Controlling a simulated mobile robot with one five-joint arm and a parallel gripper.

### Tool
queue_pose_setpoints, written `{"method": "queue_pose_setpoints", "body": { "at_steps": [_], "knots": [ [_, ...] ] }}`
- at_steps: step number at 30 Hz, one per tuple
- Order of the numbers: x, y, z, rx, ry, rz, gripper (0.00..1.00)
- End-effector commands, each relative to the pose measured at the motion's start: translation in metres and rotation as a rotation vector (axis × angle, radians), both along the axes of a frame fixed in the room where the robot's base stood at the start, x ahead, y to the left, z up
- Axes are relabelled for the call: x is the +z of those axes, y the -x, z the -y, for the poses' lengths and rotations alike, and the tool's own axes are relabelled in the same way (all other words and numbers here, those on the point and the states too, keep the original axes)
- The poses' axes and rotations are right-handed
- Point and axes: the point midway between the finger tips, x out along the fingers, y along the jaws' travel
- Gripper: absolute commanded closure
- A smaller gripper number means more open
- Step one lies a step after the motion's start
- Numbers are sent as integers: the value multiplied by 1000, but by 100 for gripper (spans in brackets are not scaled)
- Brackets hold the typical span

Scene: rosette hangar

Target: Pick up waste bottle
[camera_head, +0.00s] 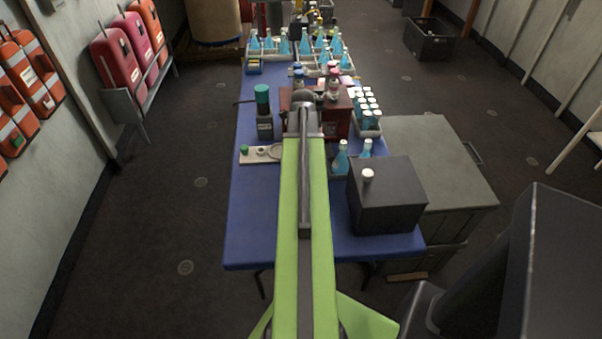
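My green arm reaches forward over the blue table (252,215). Its grey end (304,118) is near the middle of the table; my gripper's fingers cannot be made out. A dark bottle with a green cap (264,112) and a pale label stands upright just left of the arm's end. A black boxy container with a white cap (392,200) stands at the table's near right. No label reading waste is legible, so I cannot tell which is the waste bottle.
A dark red box (339,112) stands by the arm's end, with a rack of white-capped bottles (370,112) to its right. Blue flasks (341,158) stand behind the black container. A pale tray (258,155) lies left. Many flasks crowd the far end. The table's near left is clear.

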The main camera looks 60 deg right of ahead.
Motion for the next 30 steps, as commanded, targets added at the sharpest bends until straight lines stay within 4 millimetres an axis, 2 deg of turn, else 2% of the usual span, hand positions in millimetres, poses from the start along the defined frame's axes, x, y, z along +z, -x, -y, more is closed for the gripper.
{"method": "queue_pose_setpoints", "body": {
  "at_steps": [1,7,22,23,30],
  "knots": [
    [-6,0,0,0,0,0,19],
    [-2,0,0,-1,0,0,20],
    [-2,1,0,-1,0,0,86],
    [-2,1,0,-1,0,0,88],
    [0,1,0,-2,0,0,88]
  ]
}}
